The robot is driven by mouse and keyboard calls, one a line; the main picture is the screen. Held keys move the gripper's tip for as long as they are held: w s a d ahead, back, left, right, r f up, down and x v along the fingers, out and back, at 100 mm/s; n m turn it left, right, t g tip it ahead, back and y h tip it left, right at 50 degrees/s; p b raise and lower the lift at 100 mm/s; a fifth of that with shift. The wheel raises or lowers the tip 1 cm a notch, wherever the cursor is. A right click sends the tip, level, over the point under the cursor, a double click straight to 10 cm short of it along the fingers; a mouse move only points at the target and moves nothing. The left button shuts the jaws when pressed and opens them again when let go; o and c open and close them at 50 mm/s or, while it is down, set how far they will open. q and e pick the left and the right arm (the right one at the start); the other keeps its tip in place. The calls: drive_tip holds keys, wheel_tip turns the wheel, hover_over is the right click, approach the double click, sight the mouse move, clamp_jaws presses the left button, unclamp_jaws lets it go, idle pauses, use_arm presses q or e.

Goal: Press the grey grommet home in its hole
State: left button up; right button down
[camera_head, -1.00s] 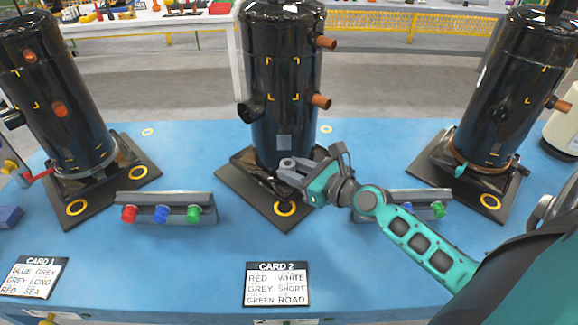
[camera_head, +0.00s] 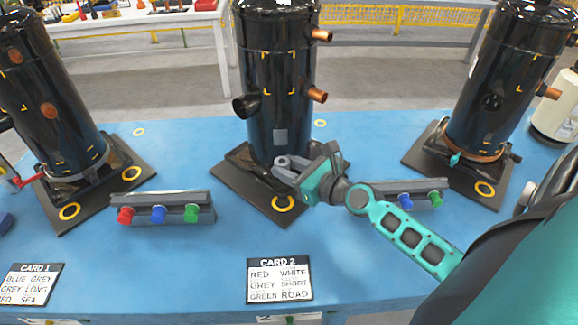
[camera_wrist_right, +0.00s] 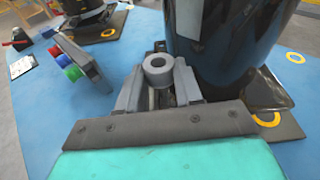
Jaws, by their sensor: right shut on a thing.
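In the right wrist view a grey ring-shaped grommet (camera_wrist_right: 158,66) sits between the two fingers of my right gripper (camera_wrist_right: 158,82), which is shut on it. In the head view the right gripper (camera_head: 284,170) is low at the front right of the base of the middle black compressor (camera_head: 280,110). The compressor stands on a dark base plate (camera_head: 240,189) with a yellow-ringed hole (camera_head: 283,203) at its front corner. The gripper is just behind that ring. The grommet's hole cannot be picked out under the gripper. My left gripper is not in view.
Two more black compressors stand at left (camera_head: 55,110) and right (camera_head: 495,95). A grey rack with red, blue and green plugs (camera_head: 160,209) is left of the middle plate. Another rack (camera_head: 432,188) is partly behind my arm. Card 2 (camera_head: 280,281) lies in front.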

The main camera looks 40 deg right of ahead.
wheel_tip(320, 180, down, 4)
drive_tip(key=b, duration=0.3)
drive_tip(key=shift+f+b, duration=0.2)
drive_tip(key=shift+b, duration=0.1)
drive_tip(key=shift+f, duration=0.25)
drive_tip(key=shift+f+b, duration=0.15)
drive_tip(key=shift+b, duration=0.2)
use_arm(q)
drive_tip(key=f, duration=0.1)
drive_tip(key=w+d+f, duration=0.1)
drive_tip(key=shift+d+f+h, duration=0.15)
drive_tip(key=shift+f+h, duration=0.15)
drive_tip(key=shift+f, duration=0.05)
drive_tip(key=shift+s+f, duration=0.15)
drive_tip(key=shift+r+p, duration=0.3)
drive_tip(key=shift+p, duration=0.05)
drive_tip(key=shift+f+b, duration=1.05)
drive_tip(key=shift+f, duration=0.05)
use_arm(e)
drive_tip(key=shift+f, duration=1.1)
